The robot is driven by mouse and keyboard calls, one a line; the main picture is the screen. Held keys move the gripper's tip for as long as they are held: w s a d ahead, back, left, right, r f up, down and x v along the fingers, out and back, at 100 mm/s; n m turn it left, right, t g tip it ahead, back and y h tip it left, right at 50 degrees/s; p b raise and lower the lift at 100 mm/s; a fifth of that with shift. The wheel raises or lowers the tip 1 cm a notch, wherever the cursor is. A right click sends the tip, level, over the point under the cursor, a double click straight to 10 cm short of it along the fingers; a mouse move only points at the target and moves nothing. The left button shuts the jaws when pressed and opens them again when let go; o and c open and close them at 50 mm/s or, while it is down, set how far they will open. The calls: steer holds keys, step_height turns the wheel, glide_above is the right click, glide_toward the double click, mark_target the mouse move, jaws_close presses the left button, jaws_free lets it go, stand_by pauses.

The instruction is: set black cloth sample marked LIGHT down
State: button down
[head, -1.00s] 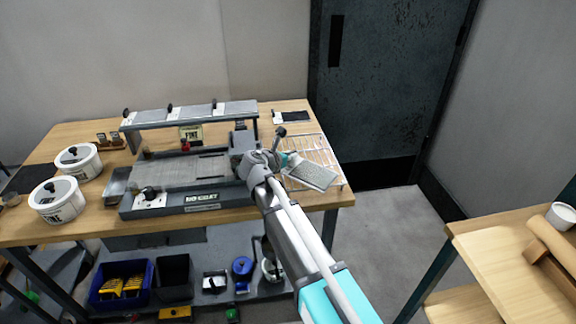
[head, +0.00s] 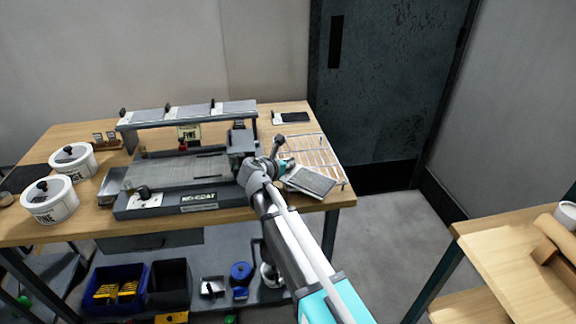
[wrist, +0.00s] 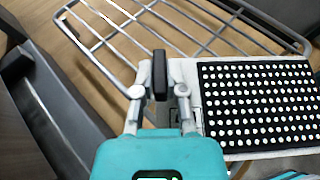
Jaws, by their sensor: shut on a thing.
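The cloth sample (head: 311,181) is a flat black panel with rows of white dots and a pale end strip. It also shows in the wrist view (wrist: 258,105), on the right. My gripper (wrist: 160,82) is shut on a black upright tab at the sample's pale end; the dotted part sticks out to the right. In the head view my gripper (head: 279,168) is left of the panel, at the front of the wire rack (head: 318,150). The panel overlaps the rack's front and the bench edge; I cannot tell if it touches. No LIGHT marking is readable.
A grey coating machine (head: 175,176) stands just left of my gripper. Another black swatch (head: 294,117) with a white end lies behind the rack. White pots (head: 50,200) stand at the far left. The rack's back part is bare. A second bench (head: 500,250) is at right.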

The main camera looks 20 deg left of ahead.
steer(key=shift+f, duration=0.15)
steer(key=c, duration=0.7)
jaws_free()
steer(key=shift+r, duration=0.25)
steer(key=p+v, duration=0.4)
steer(key=v, duration=0.8)
steer(key=shift+s+f+p, duration=0.1)
steer(key=shift+p, duration=0.2)
